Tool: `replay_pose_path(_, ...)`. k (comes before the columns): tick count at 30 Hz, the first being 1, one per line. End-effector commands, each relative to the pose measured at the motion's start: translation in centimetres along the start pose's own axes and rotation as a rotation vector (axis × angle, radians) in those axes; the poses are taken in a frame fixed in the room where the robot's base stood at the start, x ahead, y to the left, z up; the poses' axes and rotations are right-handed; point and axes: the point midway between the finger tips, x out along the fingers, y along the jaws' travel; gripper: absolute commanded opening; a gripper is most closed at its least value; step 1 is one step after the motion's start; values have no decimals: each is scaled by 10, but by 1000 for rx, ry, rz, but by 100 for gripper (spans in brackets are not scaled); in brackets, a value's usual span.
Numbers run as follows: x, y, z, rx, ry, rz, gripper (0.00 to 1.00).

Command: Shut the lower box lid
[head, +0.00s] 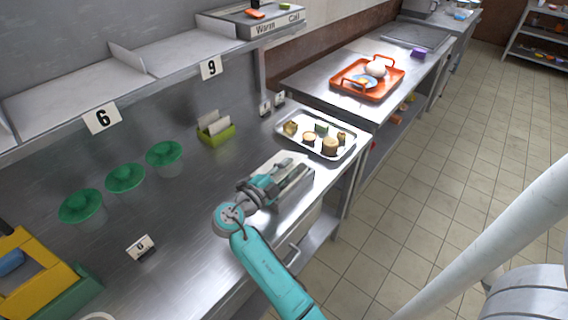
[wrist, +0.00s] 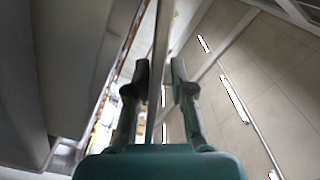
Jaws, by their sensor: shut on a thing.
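A grey metal box (head: 296,190) sits near the counter's front edge, just this side of the food tray. My gripper (head: 270,184) is at the box and covers much of its left part. In the wrist view, my gripper (wrist: 160,76) has its two dark fingers on either side of a thin pale panel edge (wrist: 161,40), which looks like the box lid. The fingers are shut on that edge. My arm and gripper hide part of the box, so the lid's exact angle cannot be told.
A metal tray (head: 351,150) of food pieces lies just beyond the box. Green-lidded cups (head: 125,178), a green card holder (head: 216,134) and a number card (head: 140,247) stand to the left.

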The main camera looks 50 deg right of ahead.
Motion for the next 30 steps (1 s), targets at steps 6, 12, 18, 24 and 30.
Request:
replay_pose_path(6,0,8,2,-9,-2,3,0)
replay_pose_path(12,0,9,2,-9,-2,4,0)
replay_pose_path(18,0,9,2,-9,-3,3,0)
replay_pose_path(24,0,8,2,-7,-2,3,43)
replay_pose_path(30,0,8,2,-5,-2,2,43)
